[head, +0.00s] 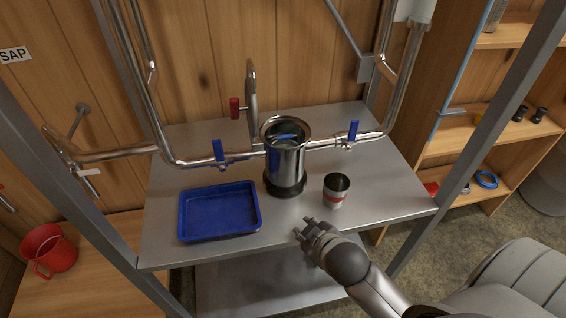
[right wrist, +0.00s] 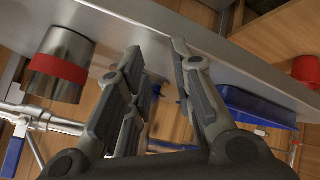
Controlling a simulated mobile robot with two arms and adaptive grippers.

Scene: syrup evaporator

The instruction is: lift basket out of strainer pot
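The strainer pot (head: 284,172) is a shiny steel cylinder on a black base, standing open at the middle of the metal table. Inside its mouth a blue piece (head: 287,137) shows, which seems to belong to the basket; the rest of the basket is hidden by the pot wall. My right gripper (head: 306,228) is at the table's front edge, in front of the pot and apart from it. In the right wrist view its fingers (right wrist: 155,55) are spread with nothing between them. My left gripper is not in view.
A blue tray (head: 219,211) lies left of the pot. A steel cup with a red band (head: 336,191) stands right of it, close to my right gripper. Pipes with blue valve handles (head: 353,131) flank the pot. Metal frame posts (head: 480,135) bound the table.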

